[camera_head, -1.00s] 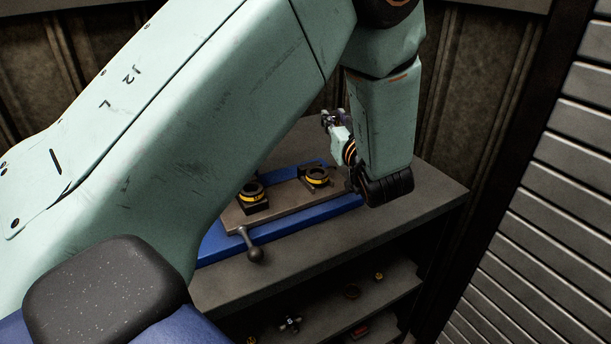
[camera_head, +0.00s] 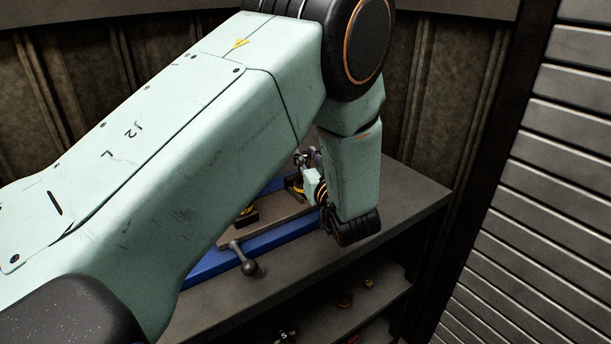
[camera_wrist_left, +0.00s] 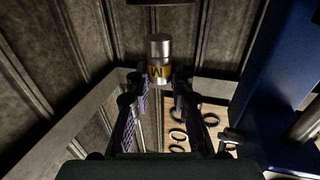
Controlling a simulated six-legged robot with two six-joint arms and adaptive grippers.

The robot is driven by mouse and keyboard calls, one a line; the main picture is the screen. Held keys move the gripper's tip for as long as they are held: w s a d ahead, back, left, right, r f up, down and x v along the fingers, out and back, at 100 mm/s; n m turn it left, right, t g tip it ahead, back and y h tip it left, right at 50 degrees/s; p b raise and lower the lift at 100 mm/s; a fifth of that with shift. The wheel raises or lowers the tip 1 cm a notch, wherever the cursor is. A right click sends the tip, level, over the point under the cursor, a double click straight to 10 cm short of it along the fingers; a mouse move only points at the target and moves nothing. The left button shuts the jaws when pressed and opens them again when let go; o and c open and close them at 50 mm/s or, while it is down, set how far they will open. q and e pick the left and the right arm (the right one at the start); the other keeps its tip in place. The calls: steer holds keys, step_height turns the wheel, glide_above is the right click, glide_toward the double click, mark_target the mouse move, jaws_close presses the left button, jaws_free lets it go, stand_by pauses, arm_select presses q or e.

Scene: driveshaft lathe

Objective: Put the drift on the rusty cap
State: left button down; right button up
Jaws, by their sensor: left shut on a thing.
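The drift (camera_wrist_left: 159,48) is a metal cylinder with a yellow band and a dark letter on it. In the left wrist view it stands between the fingertips of my left gripper (camera_wrist_left: 158,80), which is shut on it. In the head view my left gripper (camera_head: 307,160) is over the far right part of the bench fixture, and the drift is hard to make out. Two black mounts with yellow rings sit on a brown plate: a near one (camera_head: 246,218) and a far one (camera_head: 293,187), partly hidden by the gripper. I cannot tell which carries the rusty cap. My right gripper is not in view.
The brown plate (camera_head: 272,217) lies on a blue fixture (camera_head: 205,267) with a ball-ended handle (camera_head: 249,267) in front. The grey bench top (camera_head: 405,200) is clear at right. Small parts lie on the shelf below. A pale board with several rings (camera_wrist_left: 180,134) shows in the wrist view.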

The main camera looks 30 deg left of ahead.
arm_select(q)
steer(key=f, duration=0.2)
steer(key=shift+s+d+f+b, duration=0.1)
steer(key=shift+s+f+b, duration=0.2)
steer(key=shift+d+f, duration=0.1)
steer(key=shift+f, duration=0.2)
steer(key=shift+w+a+f, duration=0.15)
steer(key=shift+w+a, duration=0.05)
steer(key=shift+w, duration=0.05)
steer(key=c, duration=1.6)
jaws_free()
steer(key=o, duration=0.4)
steer(key=shift+s+d+r, duration=0.1)
steer(key=shift+s+r, duration=0.1)
steer(key=shift+s, duration=0.05)
steer(key=shift+w+f, duration=0.2)
steer(key=shift+s, duration=0.1)
